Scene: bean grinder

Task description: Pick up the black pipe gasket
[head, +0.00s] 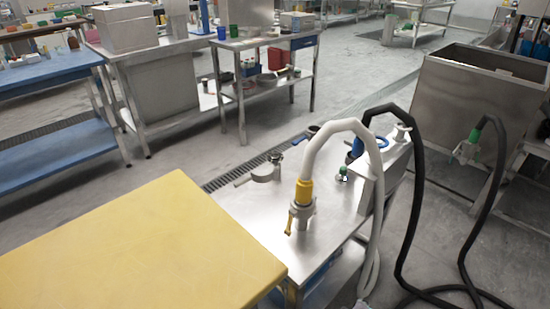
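I cannot make out a black pipe gasket for certain. A steel table (255,215) stands in the middle, with a hose fitting with a yellow collar (304,192) near its centre. A round metal clamp (263,172) lies at its back left, with a small dark part (276,157) beside it, too small to identify. A dark round piece (313,130) shows at the table's back edge, partly hidden behind the white hose (343,127). Neither of my grippers is in view.
A yellow-topped surface (130,245) fills the lower left. A steel housing (385,165) with a blue fitting (357,148) stands on the table's right. Black hoses (412,220) loop down to the floor. A steel tank (485,95) stands at right. The table's front left is clear.

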